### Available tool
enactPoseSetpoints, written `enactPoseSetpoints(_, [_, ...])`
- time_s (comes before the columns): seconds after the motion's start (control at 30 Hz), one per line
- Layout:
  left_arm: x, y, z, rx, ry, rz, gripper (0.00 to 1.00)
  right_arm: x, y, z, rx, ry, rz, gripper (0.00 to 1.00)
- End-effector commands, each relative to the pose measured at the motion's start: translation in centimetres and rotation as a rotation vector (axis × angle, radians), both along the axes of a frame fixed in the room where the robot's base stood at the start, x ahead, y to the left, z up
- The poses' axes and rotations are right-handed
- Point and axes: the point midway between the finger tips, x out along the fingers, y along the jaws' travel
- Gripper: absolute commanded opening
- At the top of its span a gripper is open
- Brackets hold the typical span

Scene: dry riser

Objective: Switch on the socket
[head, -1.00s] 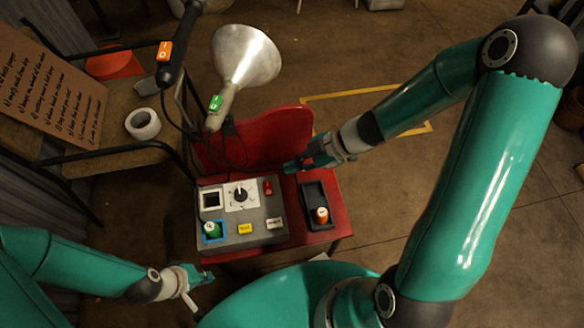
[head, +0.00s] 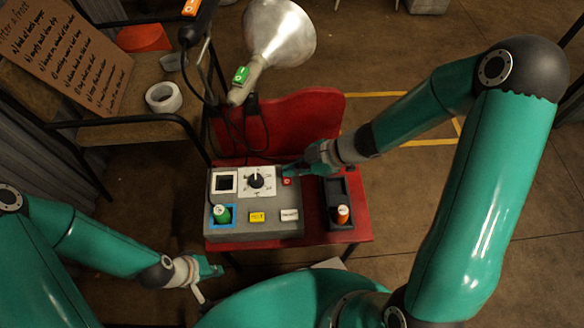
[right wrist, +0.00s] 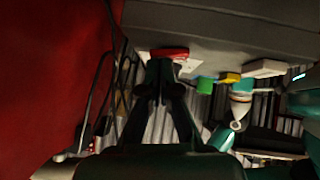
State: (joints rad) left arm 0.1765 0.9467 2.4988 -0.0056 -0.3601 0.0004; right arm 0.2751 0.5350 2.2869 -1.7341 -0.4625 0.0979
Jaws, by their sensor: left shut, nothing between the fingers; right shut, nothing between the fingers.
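A grey control box (head: 255,208) stands on a red cart. A small red switch (head: 288,182) sits at its upper right, beside a white dial (head: 256,180). My right gripper (head: 287,170) is shut and empty, its tips right at the switch's far edge. The right wrist view shows the red switch (right wrist: 169,53) just beyond my shut fingertips (right wrist: 164,66); I cannot tell whether they touch. The switch's position is too small to read. My left gripper (head: 214,271) is shut and empty, low and left of the box.
A metal lamp (head: 279,33) rises behind. A tape roll (head: 163,97) lies on the left shelf.

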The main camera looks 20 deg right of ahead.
Motion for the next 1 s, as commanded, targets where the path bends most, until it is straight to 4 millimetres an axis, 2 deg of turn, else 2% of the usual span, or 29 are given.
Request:
enactPoseSetpoints(0.17, [0.0, 0.0, 0.4, 0.0, 0.0, 0.0, 0.0, 0.0, -0.2, 0.1, 0.0, 0.005, -0.004, 0.0])
enactPoseSetpoints(0.27, [0.0, 0.0, 1.5, 0.0, 0.0, 0.0, 0.0, 0.0, -0.7, 0.2, 0.005, 0.024, -0.016, 0.0])
enactPoseSetpoints(0.57, [0.0, 0.0, 0.8, 0.0, 0.0, 0.0, 0.0, -0.2, -0.6, -0.2, 0.004, 0.021, -0.013, 0.0])
enactPoseSetpoints(1.0, [0.0, 0.0, 0.2, 0.0, 0.0, 0.0, 0.0, -1.6, -0.2, -0.1, 0.005, 0.021, -0.016, 0.0])
